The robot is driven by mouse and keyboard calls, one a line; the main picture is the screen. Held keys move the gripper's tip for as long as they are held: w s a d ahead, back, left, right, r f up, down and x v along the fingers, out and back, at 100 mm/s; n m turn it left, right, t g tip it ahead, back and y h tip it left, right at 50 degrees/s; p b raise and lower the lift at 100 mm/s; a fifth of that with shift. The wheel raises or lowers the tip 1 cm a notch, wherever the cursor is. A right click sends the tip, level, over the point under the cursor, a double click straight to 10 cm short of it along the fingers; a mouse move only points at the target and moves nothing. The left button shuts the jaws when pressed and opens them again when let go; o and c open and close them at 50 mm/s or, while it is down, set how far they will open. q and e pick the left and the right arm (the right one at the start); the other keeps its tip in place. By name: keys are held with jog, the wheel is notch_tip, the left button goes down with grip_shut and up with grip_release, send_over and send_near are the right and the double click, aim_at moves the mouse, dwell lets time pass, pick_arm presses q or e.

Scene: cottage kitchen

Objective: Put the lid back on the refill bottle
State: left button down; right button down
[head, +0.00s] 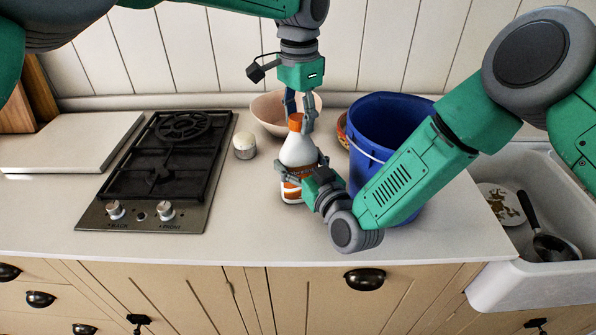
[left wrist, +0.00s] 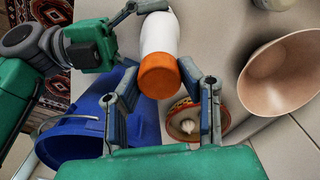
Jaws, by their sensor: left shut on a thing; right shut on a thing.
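The refill bottle (head: 298,152) stands upright on the counter, white with an orange label. Its orange lid (head: 295,122) is at the bottle's top, in line with the neck; I see no clear gap, but cannot tell whether it is seated. My left gripper (head: 298,117) comes down from above and is shut on the lid. In the left wrist view the lid (left wrist: 159,76) sits between its fingertips (left wrist: 158,76), with the white bottle (left wrist: 160,33) beyond. My right gripper (head: 303,177) is shut around the bottle's body from the right and hides part of the label.
A blue bucket (head: 375,112) stands right of the bottle, partly behind my right arm. A beige bowl (head: 268,112) and a patterned bowl (head: 342,130) are behind. A small jar (head: 244,146) and gas hob (head: 150,190) are left; a sink (head: 520,262) is right.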

pick_arm(q)
jog(key=m, duration=1.5)
jog(key=shift+s+m, duration=0.15)
jog(key=shift+m, duration=0.25)
jog(key=m, duration=0.5)
jog(key=shift+s, duration=0.1)
jog(key=c, duration=1.1)
grip_release()
jog(key=shift+r, duration=2.25)
jog(key=shift+c, duration=0.3)
